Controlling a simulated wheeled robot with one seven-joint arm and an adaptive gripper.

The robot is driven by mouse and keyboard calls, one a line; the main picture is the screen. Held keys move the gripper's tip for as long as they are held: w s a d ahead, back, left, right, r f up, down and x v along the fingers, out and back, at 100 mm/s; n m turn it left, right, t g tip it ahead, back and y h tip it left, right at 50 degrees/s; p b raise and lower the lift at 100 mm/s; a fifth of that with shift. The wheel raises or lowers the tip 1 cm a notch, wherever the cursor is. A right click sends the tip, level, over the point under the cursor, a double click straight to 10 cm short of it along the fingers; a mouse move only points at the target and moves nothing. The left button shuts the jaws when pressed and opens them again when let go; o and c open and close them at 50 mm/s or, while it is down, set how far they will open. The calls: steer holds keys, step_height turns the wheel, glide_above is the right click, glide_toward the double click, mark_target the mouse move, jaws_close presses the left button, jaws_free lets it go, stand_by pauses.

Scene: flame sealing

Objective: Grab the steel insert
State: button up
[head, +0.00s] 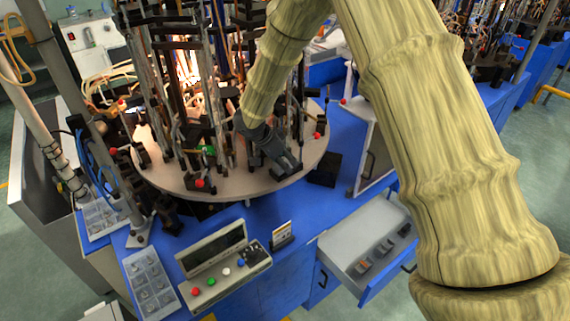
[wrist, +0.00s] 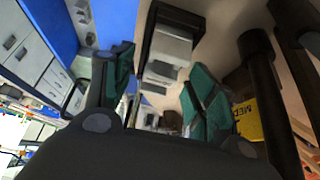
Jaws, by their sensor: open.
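My gripper (head: 284,166) is at the front right rim of the round turntable (head: 240,186) in the head view, pointing down and right. In the wrist view my gripper (wrist: 160,68) is open, with green pads on both fingers. A shiny grey block, which looks like the steel insert (wrist: 170,46), sits in a black frame (wrist: 190,20) beyond and between the fingertips. I see no contact with it. In the head view I cannot make out the insert; a black holder (head: 325,170) shows just right of the gripper.
Upright rods and burners crowd the turntable behind my gripper. An open drawer (head: 345,250) with several small grey and black pieces is at the lower right. A control box (head: 222,265) with coloured buttons stands in front. A yellow label (wrist: 246,120) is beside the right finger.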

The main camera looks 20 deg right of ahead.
steer(key=c, duration=1.1)
jaws_close()
steer(key=shift+r, duration=0.1)
